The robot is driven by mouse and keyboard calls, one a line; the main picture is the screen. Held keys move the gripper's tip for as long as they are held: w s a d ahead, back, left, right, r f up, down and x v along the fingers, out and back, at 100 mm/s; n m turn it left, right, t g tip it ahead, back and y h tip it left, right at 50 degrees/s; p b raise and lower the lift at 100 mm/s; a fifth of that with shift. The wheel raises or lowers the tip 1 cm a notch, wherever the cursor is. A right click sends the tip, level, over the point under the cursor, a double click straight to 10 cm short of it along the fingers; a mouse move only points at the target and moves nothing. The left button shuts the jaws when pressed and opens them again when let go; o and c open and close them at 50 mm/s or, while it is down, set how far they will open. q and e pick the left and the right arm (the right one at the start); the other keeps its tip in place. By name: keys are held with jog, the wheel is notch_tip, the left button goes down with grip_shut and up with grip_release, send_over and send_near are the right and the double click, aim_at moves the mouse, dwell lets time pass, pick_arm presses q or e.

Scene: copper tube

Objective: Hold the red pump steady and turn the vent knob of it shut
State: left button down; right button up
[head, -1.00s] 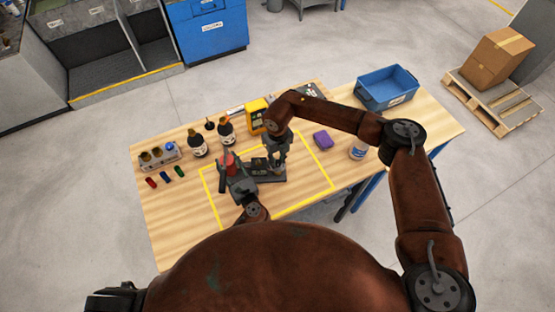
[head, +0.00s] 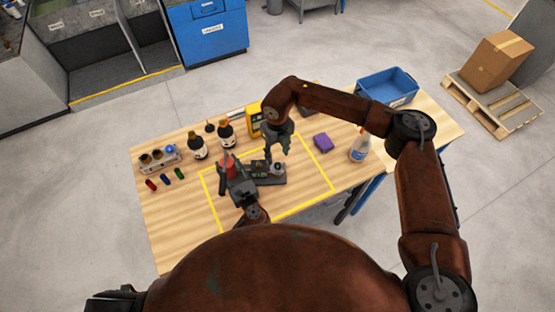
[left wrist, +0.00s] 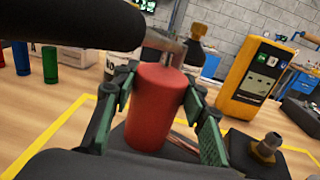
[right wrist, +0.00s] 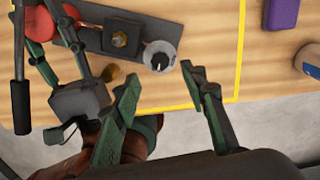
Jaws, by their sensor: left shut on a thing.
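The red pump (head: 228,166) stands on a dark base plate (head: 262,180) inside the yellow outline on the table. My left gripper (head: 230,175) is shut on the red pump body (left wrist: 162,105), one green-padded finger on each side in the left wrist view. A round, pale-rimmed knob with a dark centre (right wrist: 160,56) sits near the plate's right end, beside a brass fitting (right wrist: 119,39). I take the round knob to be the vent knob (head: 278,168). My right gripper (right wrist: 160,80) is open and empty, its fingertips apart from the knob and above it in the head view (head: 278,150).
Dark bottles (head: 198,146), a yellow meter (head: 255,119) and a purple block (head: 322,142) stand around the outline. The table's front right is clear.

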notch_tip(320, 180, up, 6)
jog(key=shift+f, duration=0.25)
pick_arm(q)
jog(key=c, duration=1.1)
grip_release()
